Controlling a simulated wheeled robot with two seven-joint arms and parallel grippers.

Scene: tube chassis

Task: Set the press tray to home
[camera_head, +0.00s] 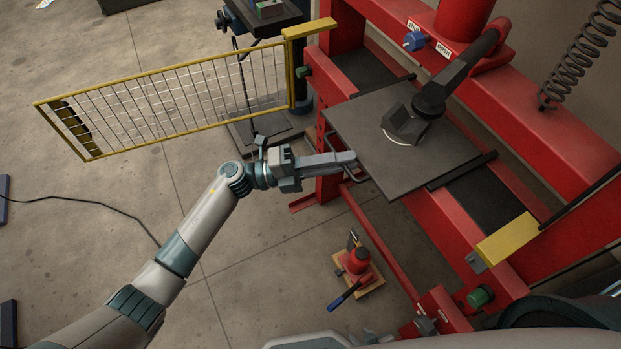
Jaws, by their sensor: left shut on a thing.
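The press tray is a flat dark grey plate (365,122) lying across the red press frame, between dark rails. It sticks out past the frame on its left side. A thin handle (361,178) is on its near-left edge. My left gripper (345,160) is at that edge, shut on the tray handle; its fingers partly hide the handle. A black ram-like part (440,93) reaches down over the tray to a dark block (404,124) with a pale ring at its base. My right gripper seems to be only partly visible at the bottom edge, and its jaws cannot be made out.
A yellow mesh guard (180,101) stands open left of the press (330,110). A red jack (356,260) with a blue handle sits on the floor below. A yellow block (507,238) is on the near frame. A coiled cable (580,52) hangs at upper right. Floor at left is mostly clear.

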